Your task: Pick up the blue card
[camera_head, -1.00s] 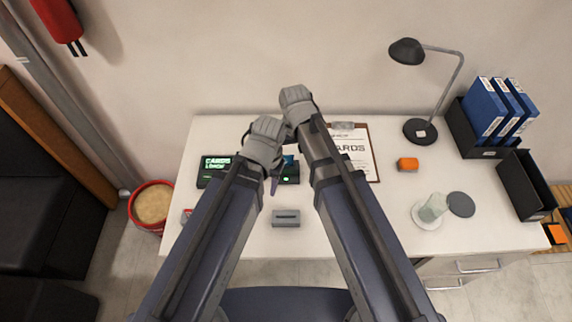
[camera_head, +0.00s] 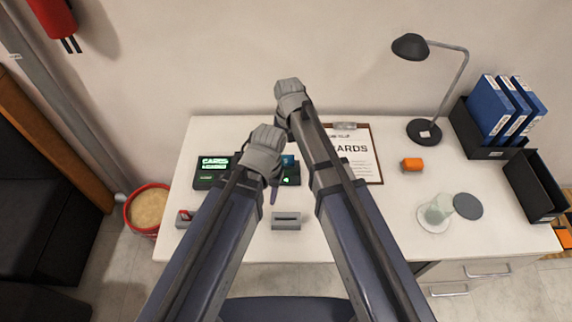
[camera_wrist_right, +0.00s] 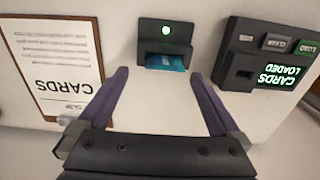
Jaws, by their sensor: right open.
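The blue card (camera_wrist_right: 168,63) sticks partly out of the slot of a dark dispenser (camera_wrist_right: 167,34) with a green light. In the head view a small patch of the card (camera_head: 288,160) shows between my arms. My right gripper (camera_wrist_right: 156,76) is open and empty; its purple fingers stand wide apart, with the card ahead between their tips, apart from both. In the head view its fingers are hidden by my right arm. My left gripper (camera_head: 274,195) shows only a purple finger below its wrist, so its opening cannot be told.
A card loader (camera_head: 212,172) with a lit screen stands left of the dispenser, a clipboard (camera_head: 362,165) to its right. A grey slotted block (camera_head: 286,220) lies nearer the front.

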